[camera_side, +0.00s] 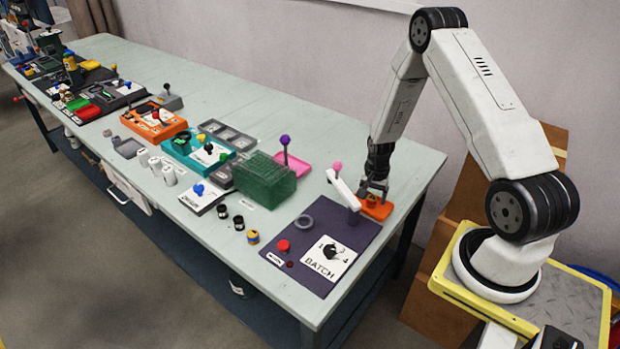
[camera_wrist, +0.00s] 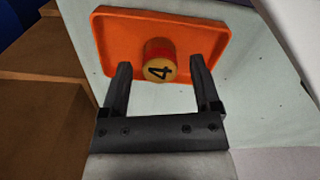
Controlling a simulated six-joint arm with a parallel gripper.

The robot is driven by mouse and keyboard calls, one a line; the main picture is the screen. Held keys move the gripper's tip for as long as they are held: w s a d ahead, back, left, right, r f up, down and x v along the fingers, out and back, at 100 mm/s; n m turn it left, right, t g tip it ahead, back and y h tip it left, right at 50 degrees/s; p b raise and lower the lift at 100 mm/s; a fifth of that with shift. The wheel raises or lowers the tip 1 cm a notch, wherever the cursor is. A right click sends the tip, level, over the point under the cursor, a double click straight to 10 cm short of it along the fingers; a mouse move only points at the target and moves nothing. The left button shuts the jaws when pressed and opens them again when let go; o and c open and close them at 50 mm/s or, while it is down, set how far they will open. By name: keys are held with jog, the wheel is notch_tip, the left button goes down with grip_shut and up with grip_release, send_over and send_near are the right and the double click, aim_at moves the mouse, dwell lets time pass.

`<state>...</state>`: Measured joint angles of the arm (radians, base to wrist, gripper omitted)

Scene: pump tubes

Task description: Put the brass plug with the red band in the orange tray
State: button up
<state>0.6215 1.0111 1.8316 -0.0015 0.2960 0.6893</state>
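The brass plug with the red band (camera_wrist: 160,62) shows in the wrist view, with a black 4 on its yellowish top. It stands upright within the outline of the orange tray (camera_wrist: 112,35), near the tray's front edge. My gripper (camera_wrist: 160,68) is open, with a finger on either side of the plug and a visible gap to each. In the side view my gripper (camera_side: 373,188) is low over the orange tray (camera_side: 384,211) at the table's right end. There the fingers largely hide the plug.
A purple mat (camera_side: 310,225) with a white lever (camera_side: 343,190) and a BATCH dial plate (camera_side: 329,257) lies left of the tray.

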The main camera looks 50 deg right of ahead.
aim_at(370, 198)
jog(key=shift+r, duration=0.15)
notch_tip(370, 198, up, 12)
dwell(1.0)
jog(key=shift+a, duration=0.1)
dwell(0.4)
jog(key=s+a+r+n+t, duration=0.1)
jog(key=a+r+n, duration=0.2)
jog(key=a+n, duration=0.2)
jog(key=s+a+r+n, duration=0.2)
jog(key=a+r+n, duration=0.2)
jog(key=a, duration=0.7)
jog(key=s+a+r+n+t, duration=0.1)
jog(key=s+a+r+n, duration=0.1)
jog(key=a+n, duration=0.4)
jog(key=shift+s+a+r+t, duration=0.2)
jog(key=shift+a+r+t, duration=0.1)
jog(key=shift+a+r, duration=0.5)
jog(key=shift+a+f, duration=0.1)
jog(key=shift+f, duration=0.05)
